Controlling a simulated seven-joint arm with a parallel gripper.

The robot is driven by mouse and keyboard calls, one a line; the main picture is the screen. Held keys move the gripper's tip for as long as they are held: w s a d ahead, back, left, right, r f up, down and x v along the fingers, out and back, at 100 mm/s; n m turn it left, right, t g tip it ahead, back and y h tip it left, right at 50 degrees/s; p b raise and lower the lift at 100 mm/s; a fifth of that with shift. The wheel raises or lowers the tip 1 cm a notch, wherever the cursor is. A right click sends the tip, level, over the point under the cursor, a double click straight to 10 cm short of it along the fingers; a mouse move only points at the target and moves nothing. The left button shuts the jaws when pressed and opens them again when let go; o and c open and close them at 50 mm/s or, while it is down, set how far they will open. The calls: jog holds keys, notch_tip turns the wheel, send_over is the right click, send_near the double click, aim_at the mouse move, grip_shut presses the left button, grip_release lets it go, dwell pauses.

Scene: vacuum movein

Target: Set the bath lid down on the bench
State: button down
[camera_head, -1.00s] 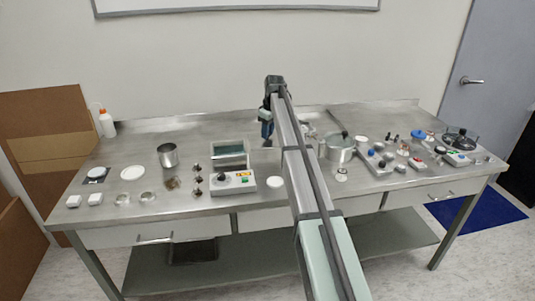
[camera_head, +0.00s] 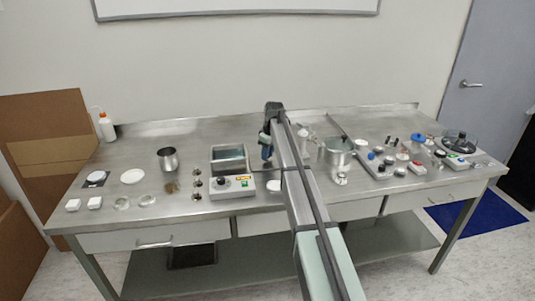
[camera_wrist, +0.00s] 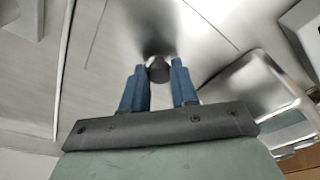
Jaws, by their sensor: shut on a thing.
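The bath (camera_head: 229,158) stands open on the bench (camera_head: 130,155), behind its control box (camera_head: 233,187). My gripper (camera_head: 267,153) is just right of the bath. In the wrist view my gripper (camera_wrist: 160,72) is shut on a small dark knob between its blue fingers. Below the knob is a shiny metal plate, the bath lid (camera_wrist: 190,35), which blends with the bench metal. The rounded bath rim shows at right in the wrist view (camera_wrist: 235,75). My arm hides much of the lid in the head view. I cannot tell whether it touches the bench.
A metal beaker (camera_head: 168,159) and several small black-and-silver parts stand left of the bath. A steel pot (camera_head: 339,150) stands right of my arm, with crowded small parts beyond it. A white disc (camera_head: 273,186) lies near the front. The bench behind the bath is clear.

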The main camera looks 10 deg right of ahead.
aim_at(271, 162)
jog(key=shift+f, duration=0.1)
jog(key=c, duration=0.9)
grip_release()
jog(key=shift+o, duration=0.2)
notch_tip(271, 162, up, 12)
jog(key=s+d, duration=0.1)
jog(key=shift+s+d, duration=0.15)
